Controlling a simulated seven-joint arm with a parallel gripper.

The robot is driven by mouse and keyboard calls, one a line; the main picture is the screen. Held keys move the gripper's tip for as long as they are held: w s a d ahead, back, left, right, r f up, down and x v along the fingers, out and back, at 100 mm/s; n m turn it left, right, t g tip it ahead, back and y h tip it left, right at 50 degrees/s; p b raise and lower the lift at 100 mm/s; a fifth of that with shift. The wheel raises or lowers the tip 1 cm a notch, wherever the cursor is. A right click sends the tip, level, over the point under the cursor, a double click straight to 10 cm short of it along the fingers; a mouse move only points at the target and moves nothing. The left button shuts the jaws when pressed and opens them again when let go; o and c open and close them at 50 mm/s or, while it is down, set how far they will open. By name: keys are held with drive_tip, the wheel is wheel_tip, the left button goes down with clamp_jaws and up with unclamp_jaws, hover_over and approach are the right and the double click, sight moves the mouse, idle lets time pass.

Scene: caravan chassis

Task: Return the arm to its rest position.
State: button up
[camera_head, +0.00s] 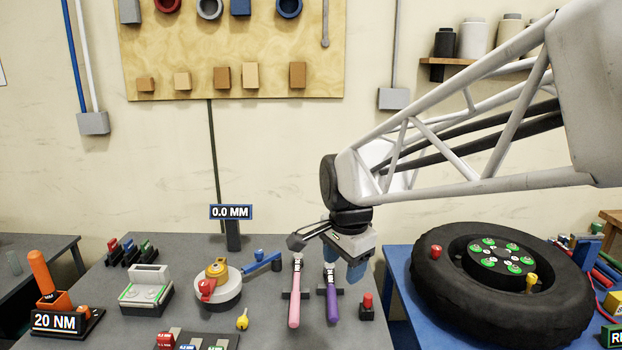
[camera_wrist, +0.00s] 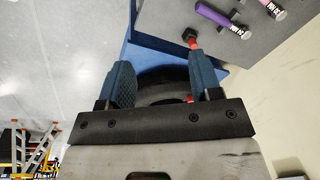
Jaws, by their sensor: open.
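My arm comes in from the upper right of the head view and reaches across to the grey table. My gripper (camera_head: 356,268) hangs from it with blue fingers pointing down, above the table's right side, near the purple-handled tool (camera_head: 332,300). In the wrist view my gripper (camera_wrist: 160,75) has its two blue fingers spread wide apart. Nothing is held between them; the dark tyre and blue table show behind the gap.
A black tyre (camera_head: 440,285) lies on the blue table (camera_head: 398,262) to the right. A round yellow-and-red fixture (camera_head: 215,285) sits further left.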

drive_tip(key=s+d+f+n, duration=0.2)
drive_tip(key=s+d+n, duration=0.3)
drive_tip(key=s, duration=0.5)
drive_tip(key=s+d+f+n+t, duration=0.1)
drive_tip(key=s+d+n, duration=0.4)
drive_tip(key=s, duration=0.5)
drive_tip(key=shift+s+d+f+n+h, duration=0.15)
drive_tip(key=shift+d+f+n+h, duration=0.2)
drive_tip(key=shift+d, duration=0.75)
idle(0.6)
